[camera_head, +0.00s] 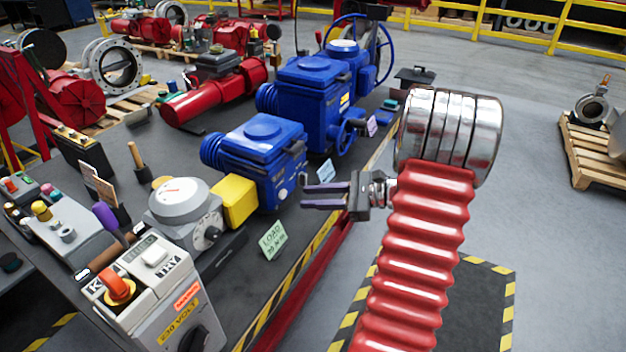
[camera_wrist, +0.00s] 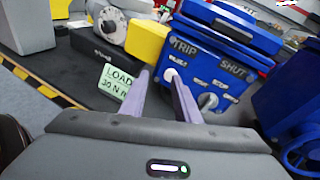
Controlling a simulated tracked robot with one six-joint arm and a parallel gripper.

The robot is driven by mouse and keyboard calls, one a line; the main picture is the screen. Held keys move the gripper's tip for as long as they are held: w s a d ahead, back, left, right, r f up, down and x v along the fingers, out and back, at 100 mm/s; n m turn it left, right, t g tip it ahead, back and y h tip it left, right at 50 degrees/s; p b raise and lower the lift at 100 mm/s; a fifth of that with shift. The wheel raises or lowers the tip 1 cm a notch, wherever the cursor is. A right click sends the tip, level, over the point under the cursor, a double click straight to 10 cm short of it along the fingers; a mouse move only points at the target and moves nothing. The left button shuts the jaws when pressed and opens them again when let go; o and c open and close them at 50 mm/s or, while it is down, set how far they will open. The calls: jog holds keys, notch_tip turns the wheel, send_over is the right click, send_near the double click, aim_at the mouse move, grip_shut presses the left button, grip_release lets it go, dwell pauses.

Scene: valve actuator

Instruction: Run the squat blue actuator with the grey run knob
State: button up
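The squat blue actuator (camera_head: 262,150) sits on the dark bench in the head view, with a yellow block attached on its left. Its front panel (camera_wrist: 215,65) shows in the wrist view, lettered TRIP and SHUT. The grey run knob (camera_wrist: 208,102) is at the panel's lower part, just right of my right finger. My gripper (camera_head: 304,196) is open and empty, fingers apart, in front of the actuator. Its fingers also show in the wrist view (camera_wrist: 158,76). Whether a finger touches the panel I cannot tell.
A green LOAD card (camera_head: 273,240) stands at the bench edge, left of my fingers. A taller blue actuator (camera_head: 312,95) with a handwheel stands behind. A grey dial unit (camera_head: 185,205) and control box (camera_head: 155,285) are on the left.

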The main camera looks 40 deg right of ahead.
aim_at(306, 178)
jog(key=s+d+f+m+t+h, duration=0.1)
jog(key=s+d+f+m+t, duration=0.1)
jog(key=d, duration=0.4)
jog(key=s+d+f+m+t+h, duration=0.1)
jog(key=d+m+t+h, duration=0.1)
jog(key=d, duration=0.4)
jog(key=shift+s+f+m+t, duration=0.3)
jog(key=shift+s+f+m, duration=0.1)
jog(key=shift+m, duration=0.5)
jog(key=x, duration=1.3)
jog(key=shift+w, duration=0.4)
grip_shut()
jog(key=shift+d, duration=0.1)
